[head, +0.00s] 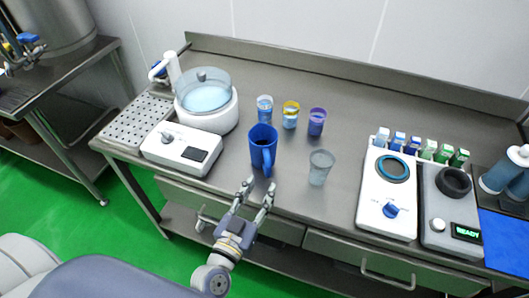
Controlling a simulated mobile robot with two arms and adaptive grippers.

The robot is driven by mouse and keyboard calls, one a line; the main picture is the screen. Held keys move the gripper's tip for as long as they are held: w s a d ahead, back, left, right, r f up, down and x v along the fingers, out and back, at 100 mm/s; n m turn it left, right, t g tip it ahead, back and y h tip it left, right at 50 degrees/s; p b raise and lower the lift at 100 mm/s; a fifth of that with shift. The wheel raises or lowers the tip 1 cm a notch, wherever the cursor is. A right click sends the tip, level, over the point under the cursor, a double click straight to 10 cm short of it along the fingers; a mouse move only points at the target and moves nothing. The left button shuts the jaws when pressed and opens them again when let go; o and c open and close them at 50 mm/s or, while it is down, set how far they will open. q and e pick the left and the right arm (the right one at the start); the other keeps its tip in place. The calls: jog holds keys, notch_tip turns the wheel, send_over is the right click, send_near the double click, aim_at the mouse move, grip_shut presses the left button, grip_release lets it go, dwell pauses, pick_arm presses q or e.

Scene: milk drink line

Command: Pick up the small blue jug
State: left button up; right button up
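The small blue jug (262,148) stands upright on the steel counter, near its front edge, with its handle facing me. My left gripper (259,188) comes in from below with its two fingers spread apart. It is empty, just in front of the jug and close to its handle. I cannot tell from this view whether a fingertip touches the handle. My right gripper is not in view.
A clear cup (320,167) stands right of the jug. Several small cups, one of them purple (316,122), stand behind it. A white machine with a bowl (206,103) is at left. A white device (388,190) and a grey device (451,212) are at right.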

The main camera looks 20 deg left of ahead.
aim_at(267, 172)
pick_arm(q)
jog(key=w, duration=0.2)
jog(key=shift+w+d, duration=0.1)
jog(key=shift+w, duration=0.2)
jog(key=w+p, duration=0.1)
jog(key=w, duration=0.3)
jog(key=shift+w, duration=0.25)
jog(key=shift+w+p, duration=0.3)
jog(key=shift+w, duration=0.05)
grip_shut()
